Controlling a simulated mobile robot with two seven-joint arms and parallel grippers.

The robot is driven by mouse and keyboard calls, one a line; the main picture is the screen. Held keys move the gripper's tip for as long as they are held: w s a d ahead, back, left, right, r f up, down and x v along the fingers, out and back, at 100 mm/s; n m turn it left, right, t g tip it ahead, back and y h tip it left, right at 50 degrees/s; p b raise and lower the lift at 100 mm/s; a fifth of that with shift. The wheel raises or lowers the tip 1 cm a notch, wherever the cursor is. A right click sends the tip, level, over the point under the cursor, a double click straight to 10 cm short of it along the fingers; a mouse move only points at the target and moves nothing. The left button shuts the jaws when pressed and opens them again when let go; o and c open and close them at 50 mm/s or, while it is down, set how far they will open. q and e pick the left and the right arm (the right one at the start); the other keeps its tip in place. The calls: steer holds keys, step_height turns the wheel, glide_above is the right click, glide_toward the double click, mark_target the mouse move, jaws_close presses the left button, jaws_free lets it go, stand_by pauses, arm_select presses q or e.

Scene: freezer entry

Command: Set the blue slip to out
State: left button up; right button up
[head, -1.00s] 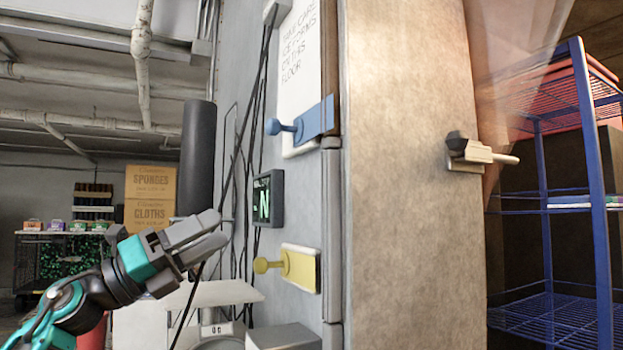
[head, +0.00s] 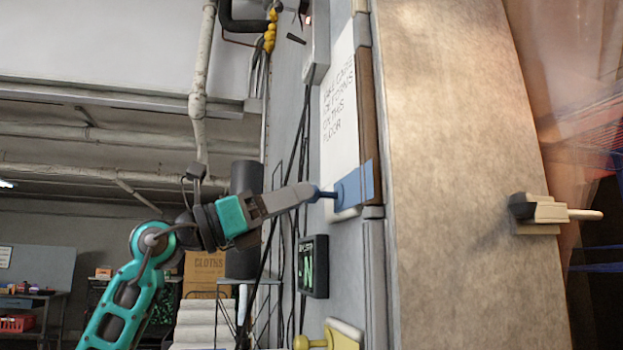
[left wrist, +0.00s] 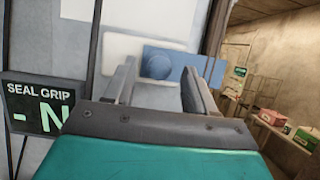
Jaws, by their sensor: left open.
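The blue slip (head: 357,184) is a flat blue plate with a round knob at its left end. It sits over the lower right of the white notice on the grey wall, close to the brown strip. My left gripper (head: 309,192) is right at the knob, fingers pointing at it. In the left wrist view the gripper (left wrist: 162,80) is open, and the knob of the blue slip (left wrist: 187,60) shows between and beyond the two fingers. I cannot tell whether a finger touches it. My right gripper is not in view.
A black display (head: 313,266) with a green N hangs just below; in the left wrist view the display (left wrist: 38,104) reads "SEAL GRIP". A yellow slip (head: 345,335) with a knob is lower down. A door handle (head: 548,213) juts out at right. Black cables run down the wall.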

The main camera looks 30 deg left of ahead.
arm_select(q)
steer(key=shift+p+x, duration=0.4)
steer(key=shift+x, duration=1.45)
steer(key=shift+c, duration=0.5)
jaws_close()
